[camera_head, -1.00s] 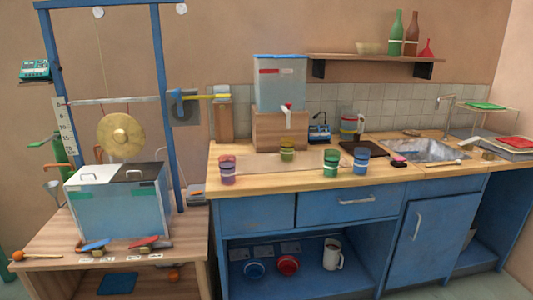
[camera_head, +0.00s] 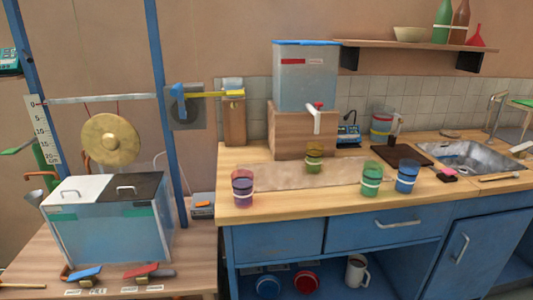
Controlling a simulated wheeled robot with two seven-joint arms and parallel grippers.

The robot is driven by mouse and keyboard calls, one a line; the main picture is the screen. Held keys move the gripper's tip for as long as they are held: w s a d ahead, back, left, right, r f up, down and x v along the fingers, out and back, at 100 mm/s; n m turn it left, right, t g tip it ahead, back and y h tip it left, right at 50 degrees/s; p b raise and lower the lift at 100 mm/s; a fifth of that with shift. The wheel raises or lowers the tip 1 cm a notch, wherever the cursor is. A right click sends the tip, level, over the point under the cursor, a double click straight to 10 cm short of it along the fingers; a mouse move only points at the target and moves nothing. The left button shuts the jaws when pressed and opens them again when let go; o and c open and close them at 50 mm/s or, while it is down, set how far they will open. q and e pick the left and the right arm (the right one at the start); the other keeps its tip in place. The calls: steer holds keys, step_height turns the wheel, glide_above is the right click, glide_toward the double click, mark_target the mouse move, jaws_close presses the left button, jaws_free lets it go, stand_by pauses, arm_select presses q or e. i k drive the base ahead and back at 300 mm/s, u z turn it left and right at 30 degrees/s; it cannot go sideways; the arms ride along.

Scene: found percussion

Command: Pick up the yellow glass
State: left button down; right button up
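The yellow glass (camera_head: 314,158) is a small translucent yellow-olive tumbler with a pale band. It stands upright on the wooden counter, below the tap of the water dispenser (camera_head: 305,77) and at the back of a pale strip. A purple and red glass (camera_head: 242,188) stands to its left near the front edge. A green glass (camera_head: 372,179) and a blue glass (camera_head: 407,176) stand to its right. All of these glasses are apart from each other. Neither of my grippers shows in the view.
The wooden counter (camera_head: 285,200) has clear room in front of the yellow glass. A dark board (camera_head: 400,157) and a sink (camera_head: 473,157) lie to the right. A lower table at left bears a box with lids (camera_head: 109,215); a gong (camera_head: 110,139) hangs above it.

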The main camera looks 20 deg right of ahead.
mark_target(314, 151)
steer(key=z, duration=0.2)
steer(key=i, duration=0.95)
steer(key=z, duration=0.5)
